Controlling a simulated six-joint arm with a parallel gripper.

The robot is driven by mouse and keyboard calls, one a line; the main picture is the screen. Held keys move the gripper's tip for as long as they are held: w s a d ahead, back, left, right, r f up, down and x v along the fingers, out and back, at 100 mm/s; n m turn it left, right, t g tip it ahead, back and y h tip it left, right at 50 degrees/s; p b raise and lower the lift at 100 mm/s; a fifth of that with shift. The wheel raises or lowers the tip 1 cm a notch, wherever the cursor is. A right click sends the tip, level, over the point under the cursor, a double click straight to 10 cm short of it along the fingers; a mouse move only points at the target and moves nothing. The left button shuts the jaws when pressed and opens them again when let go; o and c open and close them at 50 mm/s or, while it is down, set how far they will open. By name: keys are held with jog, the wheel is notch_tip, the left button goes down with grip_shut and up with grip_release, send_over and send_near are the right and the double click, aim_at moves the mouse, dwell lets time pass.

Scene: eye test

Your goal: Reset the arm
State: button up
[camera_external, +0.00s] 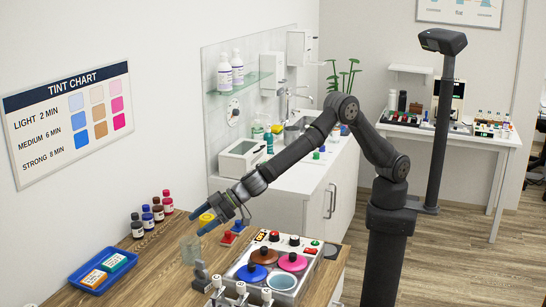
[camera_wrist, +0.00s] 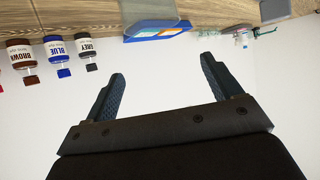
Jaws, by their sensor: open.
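My gripper (camera_external: 200,222) hangs at the end of my arm, over the left part of the wooden counter (camera_external: 160,262), pointing left toward the wall. In the wrist view my gripper (camera_wrist: 162,70) has its two dark blue fingers spread wide, with only pale wall between them. It is open and empty, and touches nothing that I can see. My arm is raised and bent, its elbow high above the white sink cabinet.
Several dye bottles (camera_external: 147,217) stand by the wall, left of my gripper. A blue tray (camera_external: 85,283) holds two small boxes. A panel with lidded pots (camera_external: 263,255) and buttons sits right of it. A clear object (camera_external: 189,250) and small fixtures stand below my gripper.

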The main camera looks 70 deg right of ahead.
jog(key=shift+f, duration=0.15)
jog(key=shift+f, duration=3.2)
jog(key=shift+x, duration=1.3)
jog(key=shift+f, duration=0.1)
jog(key=shift+s+d, duration=0.1)
